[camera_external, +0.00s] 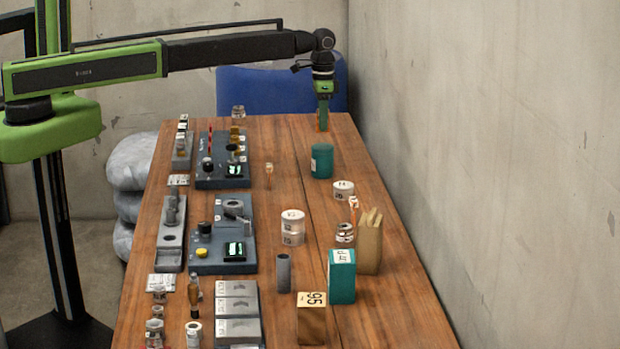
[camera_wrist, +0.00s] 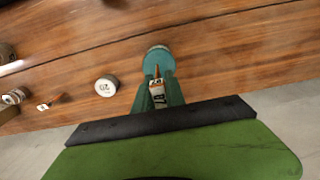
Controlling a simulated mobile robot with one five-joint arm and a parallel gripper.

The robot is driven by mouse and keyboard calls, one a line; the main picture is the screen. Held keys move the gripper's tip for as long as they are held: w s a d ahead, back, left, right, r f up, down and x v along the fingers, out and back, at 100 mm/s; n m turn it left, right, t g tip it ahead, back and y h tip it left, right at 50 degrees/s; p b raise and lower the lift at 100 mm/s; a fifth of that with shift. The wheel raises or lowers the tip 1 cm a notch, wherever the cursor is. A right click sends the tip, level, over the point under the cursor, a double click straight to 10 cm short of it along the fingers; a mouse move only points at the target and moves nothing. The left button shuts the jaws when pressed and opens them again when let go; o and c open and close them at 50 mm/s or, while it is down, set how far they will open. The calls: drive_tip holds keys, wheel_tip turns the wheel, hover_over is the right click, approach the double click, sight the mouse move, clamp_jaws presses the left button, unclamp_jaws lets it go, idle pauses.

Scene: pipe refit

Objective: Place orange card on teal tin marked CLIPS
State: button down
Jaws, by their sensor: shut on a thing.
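A teal round tin (camera_external: 322,162) stands upright toward the far end of the wooden table; its white label is turned to the left edge and I cannot read it. In the wrist view the teal tin (camera_wrist: 158,53) shows just beyond my fingertips. My gripper (camera_external: 321,128) points down at the far end of the table, behind the tin. In the wrist view my gripper (camera_wrist: 158,92) is shut on a small orange card with a white label (camera_wrist: 157,88). In the external view the card is mostly hidden by the fingers. I cannot tell the gap between card and tin.
White round tins (camera_external: 343,189) and a paper bag (camera_external: 370,245) stand nearer on the right. A teal box (camera_external: 341,276) and a wooden block (camera_external: 311,318) are in front. Grey control panels (camera_external: 222,170) line the left side. A concrete wall is close on the right.

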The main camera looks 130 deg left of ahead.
wheel_tip(320, 180, down, 4)
drive_tip(key=b, duration=0.4)
drive_tip(key=shift+f, duration=0.2)
drive_tip(key=shift+d+r, duration=0.1)
drive_tip(key=shift+r, duration=0.2)
drive_tip(key=shift+f, duration=0.25)
drive_tip(key=c, duration=1.4)
unclamp_jaws()
drive_tip(key=shift+r, duration=0.1)
wheel_tip(320, 180, up, 12)
drive_tip(key=p, duration=1.2)
drive_tip(key=shift+r, duration=0.25)
drive_tip(key=shift+f, duration=0.15)
